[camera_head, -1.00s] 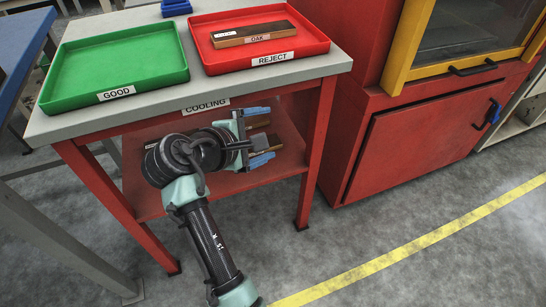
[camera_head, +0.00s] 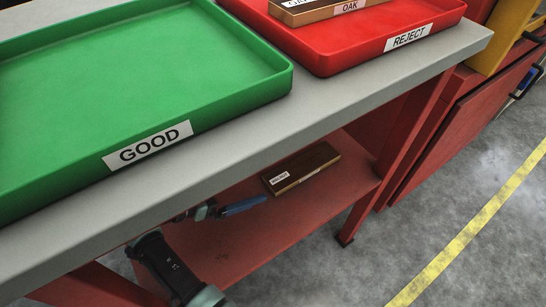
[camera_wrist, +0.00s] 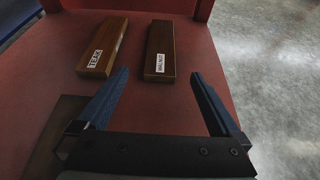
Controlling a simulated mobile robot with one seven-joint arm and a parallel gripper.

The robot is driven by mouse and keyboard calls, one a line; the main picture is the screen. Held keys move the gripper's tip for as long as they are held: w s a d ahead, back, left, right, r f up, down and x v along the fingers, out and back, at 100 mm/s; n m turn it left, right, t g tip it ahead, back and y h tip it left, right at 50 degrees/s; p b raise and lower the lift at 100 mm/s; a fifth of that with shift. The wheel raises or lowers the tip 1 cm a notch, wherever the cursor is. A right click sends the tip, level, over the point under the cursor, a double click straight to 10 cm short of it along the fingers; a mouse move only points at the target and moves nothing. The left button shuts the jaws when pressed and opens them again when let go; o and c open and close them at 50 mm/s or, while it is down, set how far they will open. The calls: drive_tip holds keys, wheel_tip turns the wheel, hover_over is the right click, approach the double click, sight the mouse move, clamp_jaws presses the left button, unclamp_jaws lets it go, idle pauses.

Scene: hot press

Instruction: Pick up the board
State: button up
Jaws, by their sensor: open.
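In the wrist view, two brown wooden boards lie flat on the red lower shelf. The board labelled TEAK (camera_wrist: 104,45) is on the left, and the board labelled WALNUT (camera_wrist: 160,50) is on the right. One board (camera_head: 302,167) shows on the shelf in the head view; its label is too small to read surely. My gripper (camera_wrist: 160,73) is open, with its two blue fingers apart and nothing between them. The fingertips point at the boards, with WALNUT ahead between them. In the head view the tabletop hides most of my gripper, and one blue finger shows.
The grey tabletop (camera_head: 330,98) overhangs the shelf (camera_head: 245,250). On it are the green GOOD tray (camera_head: 130,70), empty where visible, and the red REJECT tray (camera_head: 385,32) holding an OAK board (camera_head: 318,10). A brown flat shape (camera_wrist: 58,128) lies beside my left finger.

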drive_tip(key=shift+w+a+f, duration=0.15)
drive_tip(key=shift+f, duration=0.15)
drive_tip(key=shift+w+d+f+b, duration=0.2)
drive_tip(key=shift+w+f+b, duration=0.05)
drive_tip(key=shift+b, duration=0.15)
drive_tip(key=b, duration=0.4)
approach(293, 171)
drive_tip(key=x, duration=0.3)
drive_tip(key=shift+w+f, duration=0.2)
drive_tip(key=b+x, duration=0.4)
drive_tip(key=shift+d+f, duration=0.15)
drive_tip(key=shift+d, duration=0.05)
drive_tip(key=shift+w+d, duration=0.2)
drive_tip(key=shift+d, duration=0.1)
drive_tip(key=c, duration=1.3)
drive_tip(key=shift+c, duration=0.7)
